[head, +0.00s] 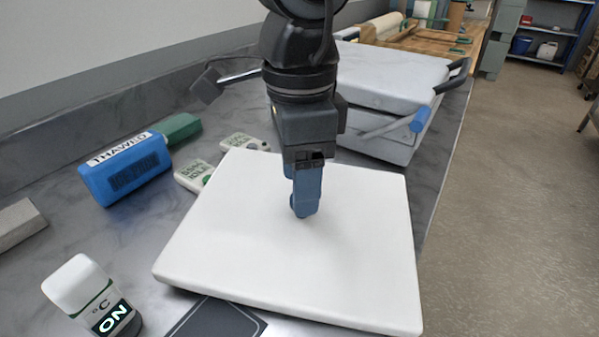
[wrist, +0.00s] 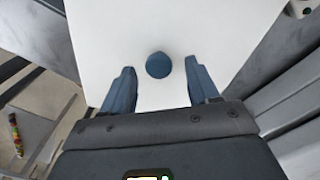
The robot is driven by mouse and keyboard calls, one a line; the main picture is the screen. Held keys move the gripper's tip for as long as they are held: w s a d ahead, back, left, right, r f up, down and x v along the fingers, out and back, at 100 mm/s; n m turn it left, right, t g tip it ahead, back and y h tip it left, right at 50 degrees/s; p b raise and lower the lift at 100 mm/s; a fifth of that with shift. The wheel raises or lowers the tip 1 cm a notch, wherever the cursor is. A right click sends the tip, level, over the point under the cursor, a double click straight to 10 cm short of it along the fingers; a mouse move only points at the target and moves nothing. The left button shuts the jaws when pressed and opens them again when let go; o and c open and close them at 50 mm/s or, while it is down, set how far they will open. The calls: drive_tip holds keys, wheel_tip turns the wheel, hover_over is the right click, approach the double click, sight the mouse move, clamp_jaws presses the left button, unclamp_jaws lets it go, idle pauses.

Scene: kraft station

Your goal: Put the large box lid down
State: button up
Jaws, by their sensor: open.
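The large box lid is a white square panel (head: 350,260) lying roughly flat across the counter in the head view. It fills the middle of the wrist view (wrist: 210,25), with a round blue knob (wrist: 158,65) on its top. My gripper (head: 303,212) points down over the middle of the lid. In the wrist view my gripper (wrist: 160,72) is open, its two blue fingers on either side of the knob with gaps to it. In the head view the gripper hides most of the knob. I cannot tell whether the whole underside of the lid touches the counter.
A grey-white box with a closed top (head: 390,80) and a blue-gripped handle stands behind. A blue THAWED block (head: 125,170) and small white-green pieces (head: 194,175) lie left. A white ON device (head: 90,295) stands front left. A dark flat plate (head: 215,320) is partly under the lid.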

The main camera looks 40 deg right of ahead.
drive_tip(key=shift+r+p, duration=0.9)
drive_tip(key=shift+p, duration=0.3)
wheel_tip(320, 180, up, 12)
drive_tip(key=shift+f, duration=0.25)
